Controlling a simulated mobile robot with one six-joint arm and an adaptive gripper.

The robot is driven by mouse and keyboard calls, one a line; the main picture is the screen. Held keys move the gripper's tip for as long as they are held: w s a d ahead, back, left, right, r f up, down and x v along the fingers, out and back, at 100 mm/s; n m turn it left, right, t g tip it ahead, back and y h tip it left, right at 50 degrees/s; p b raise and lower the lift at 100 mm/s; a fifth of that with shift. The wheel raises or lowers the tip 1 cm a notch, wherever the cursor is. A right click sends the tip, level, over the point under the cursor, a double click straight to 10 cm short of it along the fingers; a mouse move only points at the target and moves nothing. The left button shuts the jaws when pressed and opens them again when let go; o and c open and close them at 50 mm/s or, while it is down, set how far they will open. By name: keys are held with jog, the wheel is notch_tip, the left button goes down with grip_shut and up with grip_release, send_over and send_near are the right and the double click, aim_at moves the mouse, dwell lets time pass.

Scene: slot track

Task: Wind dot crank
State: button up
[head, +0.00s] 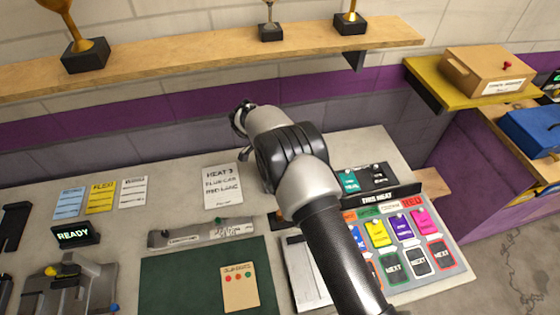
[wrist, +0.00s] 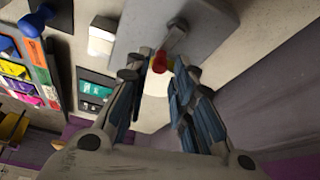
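In the head view my gripper (head: 240,118) is over the back of the bench, mostly hidden by my wrist. A card with red and green dots (head: 239,288) lies on the green mat (head: 180,285).
A wooden shelf (head: 210,55) with trophies runs along the wall above my arm. A panel of coloured cards (head: 430,270) lies to the right of my arm. A handwritten note (head: 222,186) and a READY sign (head: 75,235) are to the left.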

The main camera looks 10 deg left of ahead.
jog(key=v, duration=0.9)
jog(key=shift+r, duration=0.4)
jog(key=shift+o, duration=0.3)
jog(key=shift+s+a, duration=0.1)
jog(key=shift+a, duration=0.05)
